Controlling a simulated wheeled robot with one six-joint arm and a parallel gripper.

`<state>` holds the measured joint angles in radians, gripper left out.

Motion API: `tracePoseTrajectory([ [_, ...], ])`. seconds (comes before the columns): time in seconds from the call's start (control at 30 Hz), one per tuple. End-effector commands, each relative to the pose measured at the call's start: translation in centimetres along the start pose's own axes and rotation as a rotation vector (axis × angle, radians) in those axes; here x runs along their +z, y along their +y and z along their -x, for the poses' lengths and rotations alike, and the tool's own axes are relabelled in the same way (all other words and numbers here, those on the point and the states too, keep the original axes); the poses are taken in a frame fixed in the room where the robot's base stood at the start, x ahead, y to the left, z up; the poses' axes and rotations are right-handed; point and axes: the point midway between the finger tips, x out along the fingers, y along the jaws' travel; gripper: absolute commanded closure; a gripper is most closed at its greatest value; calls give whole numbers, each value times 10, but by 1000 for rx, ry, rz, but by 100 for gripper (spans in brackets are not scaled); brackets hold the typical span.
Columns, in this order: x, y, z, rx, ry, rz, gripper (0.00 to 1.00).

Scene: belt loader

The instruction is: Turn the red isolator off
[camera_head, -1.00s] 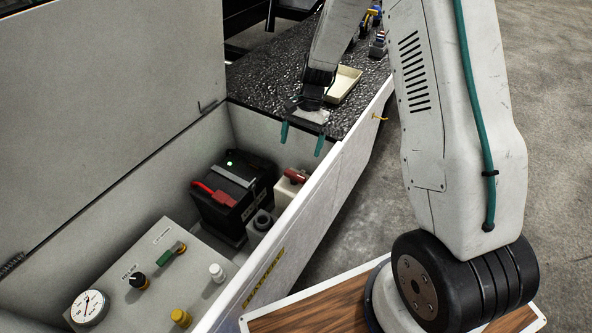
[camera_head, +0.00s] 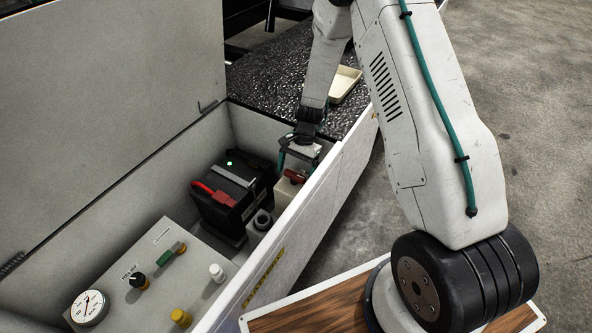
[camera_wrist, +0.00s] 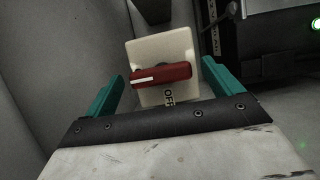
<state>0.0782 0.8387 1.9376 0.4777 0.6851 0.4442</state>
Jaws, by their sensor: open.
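The red isolator handle (camera_wrist: 161,74) sits on a cream box (camera_wrist: 165,46) in the wrist view. A white stripe marks its left part, and an "OFF" label shows on the box below it. The handle lies roughly crosswise, slightly tilted. In the head view the red isolator (camera_head: 296,176) is in the bin's far right corner beside the battery. My gripper (camera_wrist: 160,88) is open, with one teal finger on each side of the box in the wrist view. In the head view my gripper (camera_head: 298,162) is just above the isolator. I cannot tell whether the fingers touch it.
A black battery (camera_head: 232,190) with a red clamp (camera_head: 213,193) stands left of the isolator. The bin's front wall (camera_head: 300,215) is close on the right. A panel with a gauge (camera_head: 89,307) and knobs lies nearer. A cream tray (camera_head: 345,83) sits on the black deck.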

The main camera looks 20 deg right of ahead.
Motion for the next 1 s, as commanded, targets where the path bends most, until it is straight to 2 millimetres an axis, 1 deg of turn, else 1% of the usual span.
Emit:
tracePoseTrajectory([
  [0.1,0,0,0,0,0,0,9],
  [0.13,0,0,0,0,0,0,12],
  [0.17,0,0,0,0,0,0,20],
  [0.2,0,0,0,0,0,0,31],
  [0.27,0,0,0,0,0,0,48],
  [0.3,0,0,0,0,0,1,54],
  [0.67,0,-1,1,16,-1,40,54],
  [0.87,0,-1,1,59,0,143,54],
  [1.0,0,-3,1,104,1,253,54],
])
